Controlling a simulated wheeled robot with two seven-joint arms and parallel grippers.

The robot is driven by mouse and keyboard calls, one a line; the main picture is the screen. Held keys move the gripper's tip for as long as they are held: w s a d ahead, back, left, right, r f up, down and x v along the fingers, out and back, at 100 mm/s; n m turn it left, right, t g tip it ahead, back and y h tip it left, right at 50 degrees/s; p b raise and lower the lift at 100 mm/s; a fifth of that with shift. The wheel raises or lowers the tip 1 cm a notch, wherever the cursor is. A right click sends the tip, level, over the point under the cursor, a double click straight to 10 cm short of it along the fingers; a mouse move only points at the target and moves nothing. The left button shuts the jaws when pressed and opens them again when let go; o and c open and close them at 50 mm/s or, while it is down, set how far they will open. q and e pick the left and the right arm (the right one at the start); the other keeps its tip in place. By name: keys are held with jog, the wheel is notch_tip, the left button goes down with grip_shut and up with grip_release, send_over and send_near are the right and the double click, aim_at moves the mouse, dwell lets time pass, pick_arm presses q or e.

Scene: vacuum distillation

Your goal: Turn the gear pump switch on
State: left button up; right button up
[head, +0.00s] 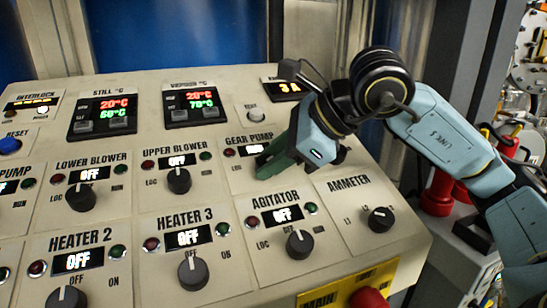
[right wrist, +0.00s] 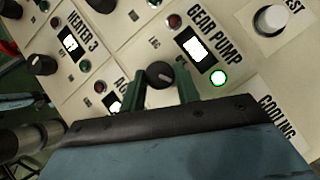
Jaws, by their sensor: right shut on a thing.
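The gear pump section of the sloping panel has a label, a small display (head: 253,150) and a red lamp (head: 230,152). My right gripper (head: 272,160) reaches in from the right, its green fingers over the gear pump switch, hiding the knob in the head view. In the right wrist view the dark round gear pump switch (right wrist: 160,74) sits between the two green fingers (right wrist: 164,90), which are shut on it. The gear pump's green lamp (right wrist: 218,77) glows brightly there. Its display (right wrist: 195,46) is washed-out white and unreadable. My left gripper is not in view.
The agitator knob (head: 299,244) is just below my right gripper, and the ammeter knob (head: 380,219) is to the lower right. The upper blower knob (head: 178,181) is to the left. A white test button (head: 256,115) is above. A red button (head: 368,298) is at the bottom.

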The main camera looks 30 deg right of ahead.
jog(key=o, duration=1)
jog(key=shift+c, duration=0.2)
jog(key=v, duration=1.3)
jog(key=shift+s, duration=0.15)
jog(key=shift+r, duration=0.15)
